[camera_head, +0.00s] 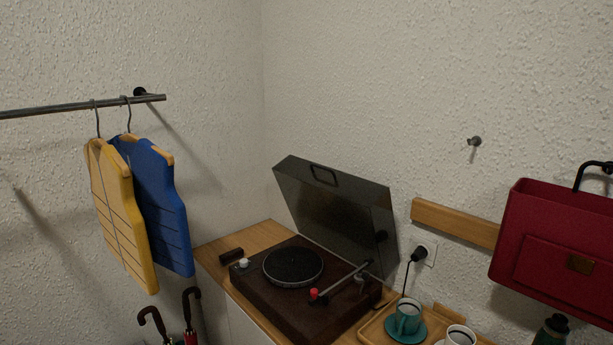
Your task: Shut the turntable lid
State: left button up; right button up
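The turntable (260,291) is a dark brown box with a round black platter (293,266) and a tonearm with a red tip on its right side. It stands on a wooden cabinet top in the corner of the room. Its dark, see-through lid (345,215) is raised and leans back towards the wall. A handle-like frame (324,175) sits near the lid's upper edge. Neither of my grippers shows in the head view.
A wooden tray (375,333) with a teal cup (407,316) on a saucer and a white cup (459,337) stands right of the turntable. A red bag (555,245) hangs at the right. Yellow (122,220) and blue (160,205) garments hang from a rail at the left. A small dark block (231,256) lies left of the turntable.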

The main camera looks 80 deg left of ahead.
aim_at(359, 209)
jog(key=u, duration=2.6)
